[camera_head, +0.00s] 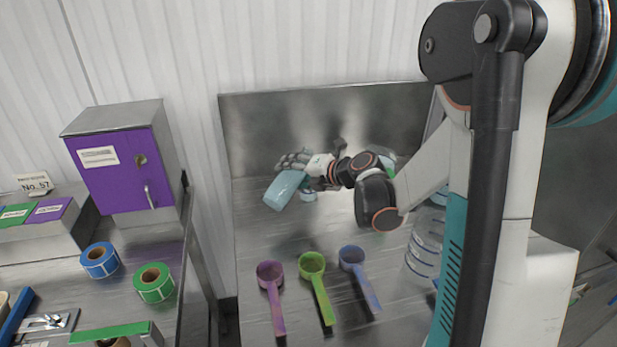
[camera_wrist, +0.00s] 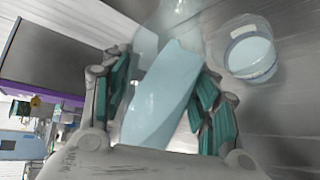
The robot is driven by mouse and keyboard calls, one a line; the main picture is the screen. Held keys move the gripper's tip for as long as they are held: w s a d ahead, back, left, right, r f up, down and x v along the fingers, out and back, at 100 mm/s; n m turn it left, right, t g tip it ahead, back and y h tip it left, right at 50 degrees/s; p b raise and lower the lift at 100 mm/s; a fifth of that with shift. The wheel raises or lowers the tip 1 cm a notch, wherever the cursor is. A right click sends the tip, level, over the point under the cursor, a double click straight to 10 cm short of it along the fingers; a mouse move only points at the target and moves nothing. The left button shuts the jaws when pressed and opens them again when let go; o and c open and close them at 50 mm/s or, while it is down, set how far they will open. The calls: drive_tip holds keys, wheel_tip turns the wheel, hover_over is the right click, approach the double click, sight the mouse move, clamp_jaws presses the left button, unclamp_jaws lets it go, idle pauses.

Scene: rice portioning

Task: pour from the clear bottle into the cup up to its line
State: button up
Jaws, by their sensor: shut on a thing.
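The bottle (camera_head: 285,190) looks pale blue and is held tilted above the steel counter, its lower end to the left; it fills the middle of the wrist view (camera_wrist: 155,105). My gripper (camera_head: 298,163) is shut around it, with teal-padded fingers on both sides in the wrist view (camera_wrist: 165,105). In the wrist view the cup (camera_wrist: 250,55) is clear with pale blue inside and a dark blue band. I cannot make out a stream or the exact level at the line.
Purple (camera_head: 270,275), green (camera_head: 313,265) and blue (camera_head: 352,260) scoops lie on the front counter. A clear ribbed container (camera_head: 425,240) stands at right, partly behind my arm. A steel back panel (camera_head: 270,120) rises behind. A purple-fronted cabinet (camera_head: 120,185) and label rolls (camera_head: 99,260) are left.

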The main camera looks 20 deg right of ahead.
idle(0.9)
drive_tip(key=shift+s+a+f+m+g+y+b, duration=0.15)
drive_tip(key=shift+f+m+y+b, duration=0.15)
drive_tip(key=shift+f+m, duration=0.15)
drive_tip(key=shift+a+f+m+g+y+b, duration=0.15)
drive_tip(key=shift+f+m+y+b, duration=0.1)
drive_tip(key=shift+f+m, duration=0.15)
idle(2.2)
